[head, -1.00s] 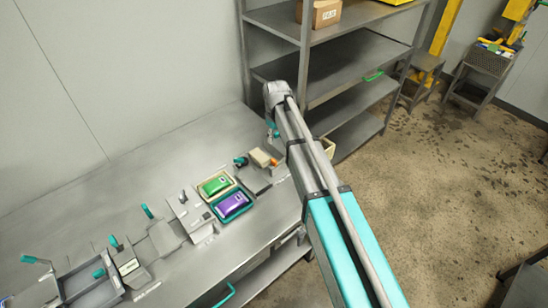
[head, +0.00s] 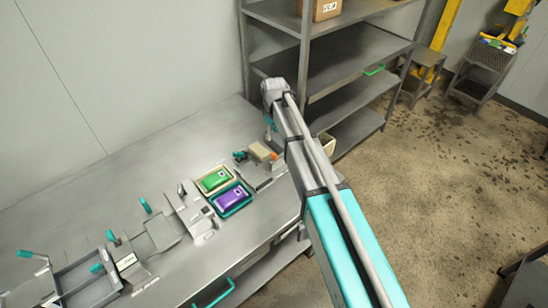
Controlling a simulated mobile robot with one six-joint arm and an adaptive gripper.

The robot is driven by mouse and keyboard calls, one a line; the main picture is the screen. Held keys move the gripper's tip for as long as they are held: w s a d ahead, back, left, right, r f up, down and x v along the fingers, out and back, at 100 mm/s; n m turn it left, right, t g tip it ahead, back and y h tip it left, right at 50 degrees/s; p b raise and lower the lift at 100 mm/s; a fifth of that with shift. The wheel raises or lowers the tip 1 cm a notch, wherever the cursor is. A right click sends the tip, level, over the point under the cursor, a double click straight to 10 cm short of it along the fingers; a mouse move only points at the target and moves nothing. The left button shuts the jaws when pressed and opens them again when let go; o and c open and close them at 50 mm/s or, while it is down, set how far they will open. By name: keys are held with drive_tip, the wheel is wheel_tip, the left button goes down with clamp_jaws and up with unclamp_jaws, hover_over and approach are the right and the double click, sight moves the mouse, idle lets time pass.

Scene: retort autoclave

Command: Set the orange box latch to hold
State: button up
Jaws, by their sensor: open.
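A small orange part (head: 274,156) shows at the right end of the bench, against a beige block (head: 259,152) on a grey fixture. It is too small to tell whether this is the orange box latch or how it is set. My arm reaches up across the view just right of it and bends at the top. A teal piece shows at the left of the arm, above the block. My gripper's fingers cannot be made out; the arm hides that area.
A green pouch (head: 215,181) and a purple pouch (head: 231,199) lie in trays on the metal bench (head: 140,165). Teal-handled fixtures, one with a teal lever (head: 145,205), stand to the left. A metal shelf rack (head: 345,65) stands behind my arm. The floor at right is open.

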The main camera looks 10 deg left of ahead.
sight(274, 154)
drive_tip(key=shift+f+b, duration=5.55)
drive_tip(key=shift+f, duration=0.3)
clamp_jaws()
